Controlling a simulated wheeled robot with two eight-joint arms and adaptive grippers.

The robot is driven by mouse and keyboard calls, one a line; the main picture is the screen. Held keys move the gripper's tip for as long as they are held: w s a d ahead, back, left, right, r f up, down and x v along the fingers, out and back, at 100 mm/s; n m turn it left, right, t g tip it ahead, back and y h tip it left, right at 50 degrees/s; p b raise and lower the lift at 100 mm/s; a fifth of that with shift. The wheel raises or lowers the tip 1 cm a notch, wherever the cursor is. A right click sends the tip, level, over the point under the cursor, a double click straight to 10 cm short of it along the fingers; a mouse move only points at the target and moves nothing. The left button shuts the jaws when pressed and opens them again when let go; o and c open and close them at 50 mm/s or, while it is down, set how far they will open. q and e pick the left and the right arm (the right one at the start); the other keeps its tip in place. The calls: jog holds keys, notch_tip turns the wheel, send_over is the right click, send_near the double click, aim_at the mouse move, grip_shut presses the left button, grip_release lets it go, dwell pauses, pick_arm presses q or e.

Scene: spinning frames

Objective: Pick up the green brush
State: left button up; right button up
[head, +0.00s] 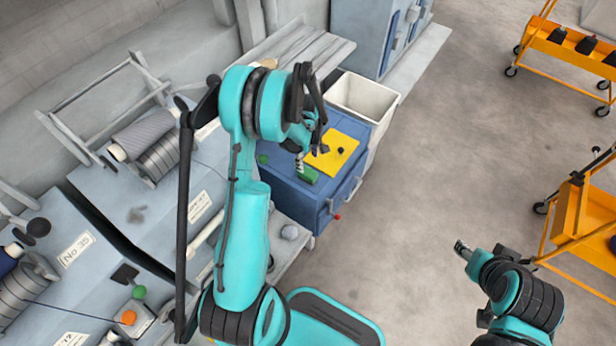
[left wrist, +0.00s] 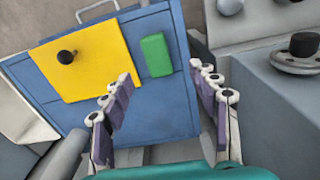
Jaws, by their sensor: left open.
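The green brush (head: 308,175) lies on top of the blue cabinet (head: 283,187), beside a yellow sheet. In the left wrist view, the brush (left wrist: 156,55) shows as a green block right of the yellow sheet. My left gripper (head: 311,156) is above the cabinet top, close to the brush. Its two fingers are spread wide in the left wrist view (left wrist: 163,95), with the brush beyond the gap between them and nothing held. My right gripper (head: 462,248) is at the lower right over open floor; its jaw state is unclear.
The yellow sheet (head: 325,160) carries a small black knobbed object (left wrist: 66,57). A white bin (head: 360,98) stands behind the cabinet. Grey spinning machines (head: 150,190) fill the left. Orange carts (head: 570,215) stand at the right. The floor between is clear.

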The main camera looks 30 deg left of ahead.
aim_at(308, 172)
pick_arm(q)
jog(key=shift+n, duration=0.3)
jog(key=f, duration=0.2)
jog(key=f+b, duration=0.1)
jog(key=f, duration=0.1)
jog(key=shift+a+f, duration=0.2)
jog(key=shift+f, duration=0.05)
jog(key=f+b, duration=0.1)
jog(key=f, duration=0.2)
jog(key=f+b, duration=0.1)
jog(key=f, duration=0.1)
jog(key=shift+w+f+b, duration=0.1)
jog(key=shift+w+b, duration=0.25)
jog(key=shift+w, duration=0.05)
jog(key=shift+c, duration=1)
jog(key=c, duration=1.1)
